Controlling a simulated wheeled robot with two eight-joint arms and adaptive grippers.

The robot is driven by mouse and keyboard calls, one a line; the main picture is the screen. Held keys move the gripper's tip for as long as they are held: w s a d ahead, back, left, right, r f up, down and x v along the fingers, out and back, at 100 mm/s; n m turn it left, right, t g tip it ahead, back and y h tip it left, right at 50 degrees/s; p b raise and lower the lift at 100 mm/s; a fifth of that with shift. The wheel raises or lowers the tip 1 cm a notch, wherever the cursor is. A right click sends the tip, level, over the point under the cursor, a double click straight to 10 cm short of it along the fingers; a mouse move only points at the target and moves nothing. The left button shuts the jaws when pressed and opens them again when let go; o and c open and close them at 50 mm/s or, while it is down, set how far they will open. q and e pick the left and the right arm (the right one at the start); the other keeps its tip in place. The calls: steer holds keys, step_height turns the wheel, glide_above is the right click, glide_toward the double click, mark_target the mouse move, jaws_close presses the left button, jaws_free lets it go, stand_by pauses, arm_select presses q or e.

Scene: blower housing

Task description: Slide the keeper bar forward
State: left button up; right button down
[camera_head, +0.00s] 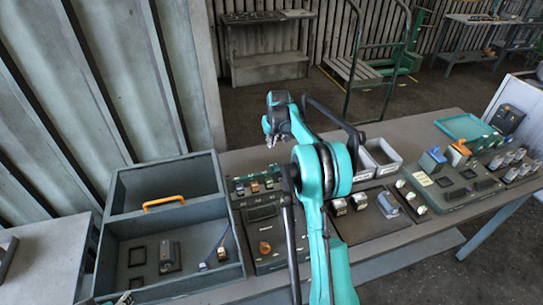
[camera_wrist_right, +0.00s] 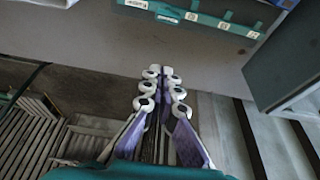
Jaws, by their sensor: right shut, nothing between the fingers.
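I cannot tell for sure which part is the keeper bar. A grey open housing (camera_head: 231,222) stands at the left of the bench, with an orange handle (camera_head: 164,202) near its cross wall.
A dark control panel (camera_head: 262,215) with an orange knob stands right of the housing. Grey bins (camera_head: 378,158), small fixtures and a teal tray (camera_head: 465,127) occupy the bench's right. A corrugated wall rises at left. My right arm hides the bench middle.

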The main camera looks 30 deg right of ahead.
mark_target(273, 169)
steer(key=b+x, duration=0.1)
steer(key=x, duration=0.8)
steer(key=shift+w+f+b, duration=0.1)
steer(key=shift+b, duration=0.25)
steer(key=shift+f, duration=0.35)
steer(key=s, duration=0.1)
steer(key=s+a, duration=0.1)
steer(key=s, duration=0.1)
steer(key=shift+s+r+b, duration=0.15)
steer(key=shift+s+b, duration=0.2)
steer(key=shift+s, duration=0.1)
steer(key=s, duration=0.3)
steer(key=shift+s+a+b, duration=0.1)
steer(key=shift+a+b, duration=0.2)
steer(key=shift+a, duration=0.1)
